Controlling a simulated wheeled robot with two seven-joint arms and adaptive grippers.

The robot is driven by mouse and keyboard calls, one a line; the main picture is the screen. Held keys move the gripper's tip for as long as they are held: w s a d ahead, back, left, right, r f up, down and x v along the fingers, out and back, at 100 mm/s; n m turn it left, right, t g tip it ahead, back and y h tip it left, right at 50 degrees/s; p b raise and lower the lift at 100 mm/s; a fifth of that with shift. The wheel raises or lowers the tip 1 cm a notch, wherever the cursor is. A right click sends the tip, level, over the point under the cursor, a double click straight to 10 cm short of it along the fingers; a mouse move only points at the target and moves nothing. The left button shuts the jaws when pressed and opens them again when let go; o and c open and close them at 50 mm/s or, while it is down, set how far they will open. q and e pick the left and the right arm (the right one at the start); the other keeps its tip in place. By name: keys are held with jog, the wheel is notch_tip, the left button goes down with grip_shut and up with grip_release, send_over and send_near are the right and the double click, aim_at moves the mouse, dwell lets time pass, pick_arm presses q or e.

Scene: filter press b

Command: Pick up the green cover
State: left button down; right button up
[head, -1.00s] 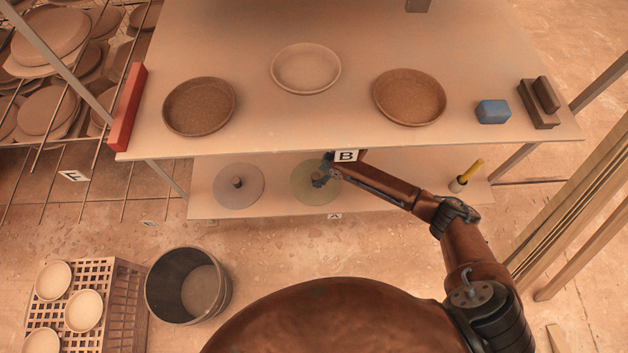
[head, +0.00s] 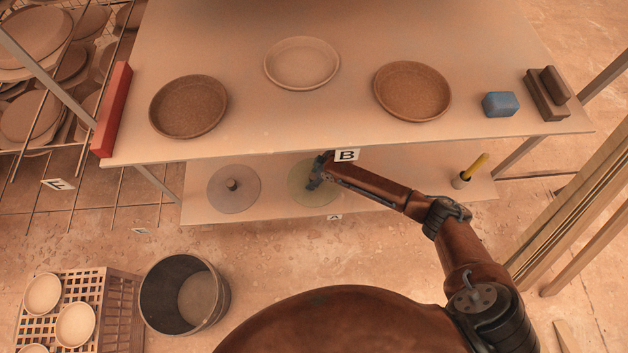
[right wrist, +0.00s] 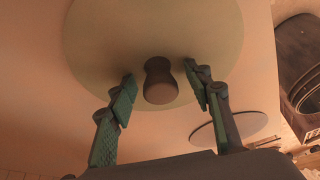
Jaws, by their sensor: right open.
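The green cover (head: 301,193) is a flat, translucent greenish disc on the lower shelf, partly hidden by my right gripper in the head view. In the right wrist view the green cover (right wrist: 105,45) fills the upper middle, with a dark knob (right wrist: 160,82) at its centre. My right gripper (head: 317,178) is over the cover under the upper shelf's front edge. In the right wrist view my right gripper (right wrist: 160,84) is open, its two fingers on either side of the knob with gaps between. My left gripper is not in view.
A clear greyish cover (head: 234,190) with a knob lies left on the lower shelf (head: 400,202). The upper shelf (head: 245,125) overhangs, carrying several round dishes, a blue block (head: 500,105) and a red bar (head: 112,110). A dark bucket (head: 150,300) and a crate (head: 95,285) stand on the floor.

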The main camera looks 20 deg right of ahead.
grip_shut()
dwell(0.6)
